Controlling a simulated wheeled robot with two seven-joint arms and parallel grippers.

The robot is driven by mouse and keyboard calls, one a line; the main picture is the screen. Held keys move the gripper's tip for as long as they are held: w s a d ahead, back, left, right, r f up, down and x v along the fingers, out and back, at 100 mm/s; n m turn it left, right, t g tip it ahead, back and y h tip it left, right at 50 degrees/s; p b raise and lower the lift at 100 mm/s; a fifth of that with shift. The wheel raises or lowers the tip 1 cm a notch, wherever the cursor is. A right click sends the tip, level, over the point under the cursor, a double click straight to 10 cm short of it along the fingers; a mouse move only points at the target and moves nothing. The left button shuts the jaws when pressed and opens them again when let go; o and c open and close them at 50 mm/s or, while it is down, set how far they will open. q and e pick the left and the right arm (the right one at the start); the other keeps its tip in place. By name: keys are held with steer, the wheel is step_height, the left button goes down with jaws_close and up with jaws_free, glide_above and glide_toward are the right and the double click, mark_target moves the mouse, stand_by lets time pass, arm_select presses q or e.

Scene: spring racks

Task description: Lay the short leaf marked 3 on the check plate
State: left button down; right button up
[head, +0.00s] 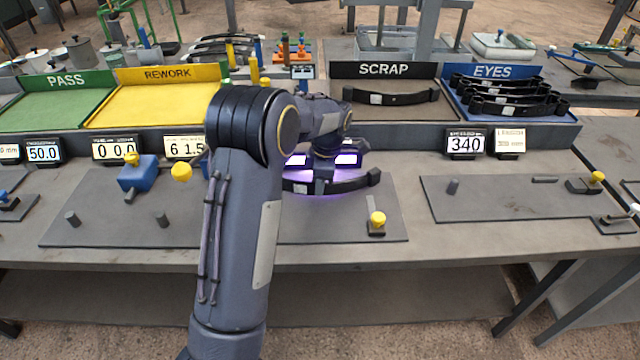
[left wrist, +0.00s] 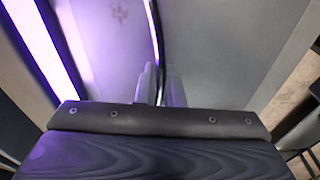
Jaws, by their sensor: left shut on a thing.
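A dark curved leaf (head: 352,184) with a pale label shows at the middle of the bench, partly hidden behind my left arm. No number on it is readable. My left gripper (head: 322,180) is shut on this leaf, with purple light around it. In the left wrist view the fingers (left wrist: 158,88) close on a thin dark strip seen edge-on. The leaf is over a grey plate (head: 330,226) with pegs and a yellow-knobbed stop (head: 377,222); I cannot tell whether it touches. A second grey plate (head: 510,205) lies at the right. My right gripper is not in view.
Behind stand the green PASS tray (head: 50,112), yellow REWORK tray (head: 160,105), SCRAP tray (head: 405,112) with one leaf, and blue EYES tray (head: 555,118) with several leaves. Displays line the bench, one reading 340 (head: 465,144). A blue block (head: 137,177) stands left of my arm.

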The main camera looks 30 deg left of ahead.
arm_select(q)
steer(key=shift+w+f, duration=0.1)
stand_by(0.4)
steer(key=c, duration=1)
jaws_free()
steer(key=shift+f, duration=0.15)
steer(key=shift+r+p, duration=3.05)
steer(key=shift+r, duration=1.05)
